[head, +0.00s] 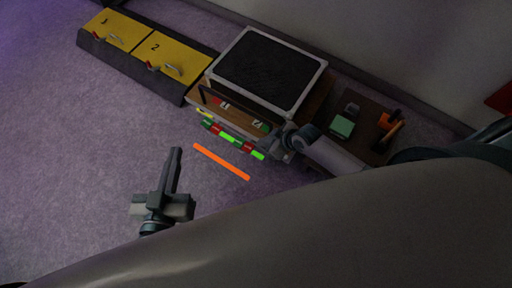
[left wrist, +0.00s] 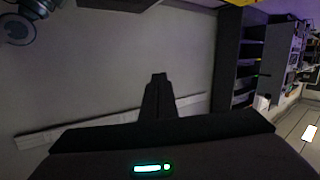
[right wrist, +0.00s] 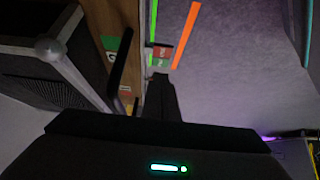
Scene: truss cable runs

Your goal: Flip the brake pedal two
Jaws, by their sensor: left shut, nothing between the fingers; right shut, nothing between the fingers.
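A wooden ledge (head: 242,118) under the black-topped box carries a red label (head: 224,106) and a green label (head: 260,125). My left gripper (head: 176,152) is shut and empty above the floor.
Yellow panels numbered 1 (head: 116,28) and 2 (head: 172,55) with red-and-silver handles lie at upper left. An orange strip (head: 221,161) lies on the floor before a green-and-red bar (head: 232,139). A brown board (head: 372,112) with small items is at right. Floor at left is clear.

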